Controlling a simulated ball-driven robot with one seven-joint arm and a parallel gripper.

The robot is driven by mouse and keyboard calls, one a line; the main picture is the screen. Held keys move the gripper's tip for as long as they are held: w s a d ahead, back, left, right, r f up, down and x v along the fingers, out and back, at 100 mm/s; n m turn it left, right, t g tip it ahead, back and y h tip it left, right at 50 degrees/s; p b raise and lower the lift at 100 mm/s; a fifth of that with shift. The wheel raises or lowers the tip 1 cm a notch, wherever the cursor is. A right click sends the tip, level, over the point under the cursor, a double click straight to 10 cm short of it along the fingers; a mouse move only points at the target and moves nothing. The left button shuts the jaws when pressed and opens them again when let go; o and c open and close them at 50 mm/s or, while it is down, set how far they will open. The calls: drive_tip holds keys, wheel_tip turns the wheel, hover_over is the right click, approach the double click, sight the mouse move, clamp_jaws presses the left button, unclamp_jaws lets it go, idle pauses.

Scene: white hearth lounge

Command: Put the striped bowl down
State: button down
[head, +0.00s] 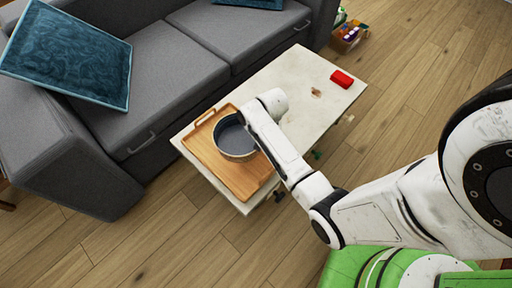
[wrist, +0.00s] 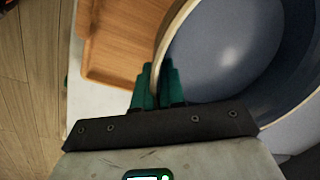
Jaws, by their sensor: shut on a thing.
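The striped bowl (head: 233,139), dark grey-blue inside with a pale rim, is over the wooden tray (head: 249,184) on the white table. In the wrist view the bowl (wrist: 225,50) fills the right side, and part of the tray (wrist: 112,42) shows at upper left. My gripper (wrist: 160,84) has its green fingers shut on the bowl's near rim. In the head view my wrist hides the fingers. I cannot tell whether the bowl's base touches the tray.
The white table (head: 292,82) has bare room beyond the tray. A red block (head: 342,78) lies at its far end. A grey sofa (head: 170,78) runs along the table's left side, with a blue cushion (head: 68,52) on it. Bottles in a box (head: 349,38) stand beyond the table.

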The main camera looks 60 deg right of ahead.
sight(239, 138)
drive_tip(key=shift+w+f+b, duration=0.4)
drive_tip(key=shift+w+f, duration=0.7)
drive_tip(key=shift+f, duration=0.15)
drive_tip(key=shift+f+b, duration=0.4)
drive_tip(key=shift+f, duration=1.05)
drive_tip(key=shift+f, duration=0.15)
drive_tip(key=c, duration=1.2)
unclamp_jaws()
drive_tip(key=shift+s, duration=0.1)
